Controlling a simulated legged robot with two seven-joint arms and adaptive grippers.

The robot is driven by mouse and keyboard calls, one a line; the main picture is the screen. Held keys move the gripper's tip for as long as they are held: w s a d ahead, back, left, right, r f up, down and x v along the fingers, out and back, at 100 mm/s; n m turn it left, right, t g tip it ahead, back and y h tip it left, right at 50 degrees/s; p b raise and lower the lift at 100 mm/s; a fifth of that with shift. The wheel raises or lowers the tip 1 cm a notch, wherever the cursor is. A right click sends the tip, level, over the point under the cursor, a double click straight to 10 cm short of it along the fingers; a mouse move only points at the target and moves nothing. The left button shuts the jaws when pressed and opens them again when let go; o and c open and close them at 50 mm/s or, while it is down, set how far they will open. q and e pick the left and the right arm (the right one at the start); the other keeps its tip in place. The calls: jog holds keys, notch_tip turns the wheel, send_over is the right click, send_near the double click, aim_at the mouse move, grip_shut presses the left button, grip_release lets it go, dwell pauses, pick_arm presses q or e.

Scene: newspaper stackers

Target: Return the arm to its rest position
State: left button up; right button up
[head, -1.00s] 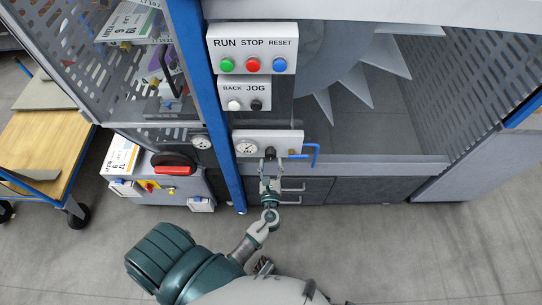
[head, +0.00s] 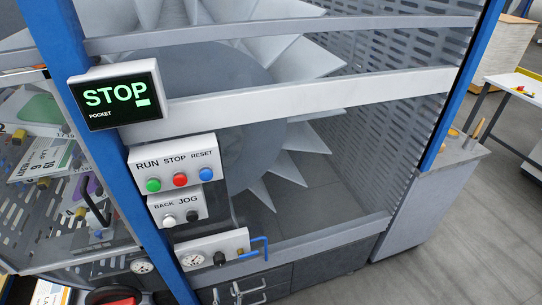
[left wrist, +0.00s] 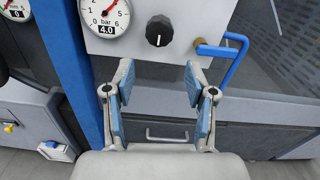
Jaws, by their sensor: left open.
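My left gripper (left wrist: 159,70) shows in the left wrist view. Its two blue-padded fingers are open wide and nothing is between them. It is in front of the gauge panel (left wrist: 180,45), just below the black knob (left wrist: 159,31). In the head view this same panel (head: 204,249) is low in the picture, and I cannot make out the gripper clearly there. My right gripper is not in view.
A blue bent handle (left wrist: 233,62) sticks out right of the knob. A blue post (left wrist: 68,60) stands left. In the head view, a STOP display (head: 118,98) and a button box (head: 176,172) are above, beside a large bladed wheel (head: 235,90).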

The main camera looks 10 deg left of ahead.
pick_arm(q)
jog(key=s+f+n+g+h, duration=0.1)
jog(key=s+f+n+g, duration=0.15)
jog(key=f, duration=0.35)
jog(key=s+a+f+n+g+h, duration=0.1)
jog(key=s+f+n+g, duration=0.1)
jog(key=f+n, duration=0.3)
jog(key=s+f+n+g+h, duration=0.1)
jog(key=s+f+n+g, duration=0.15)
jog(key=f, duration=0.45)
jog(key=s+d+f+n+g+h+p, duration=0.1)
jog(key=s+d+f+n+g+h, duration=0.1)
jog(key=s+f+n, duration=0.5)
jog(key=s+d+f+n+g+h, duration=0.1)
jog(key=s+f+n+g+h, duration=0.3)
jog(key=s+f+n, duration=0.4)
jog(key=shift+s+d+f+n+g+p, duration=0.3)
jog(key=shift+d+f+n+g+p, duration=0.15)
jog(key=shift+n, duration=0.15)
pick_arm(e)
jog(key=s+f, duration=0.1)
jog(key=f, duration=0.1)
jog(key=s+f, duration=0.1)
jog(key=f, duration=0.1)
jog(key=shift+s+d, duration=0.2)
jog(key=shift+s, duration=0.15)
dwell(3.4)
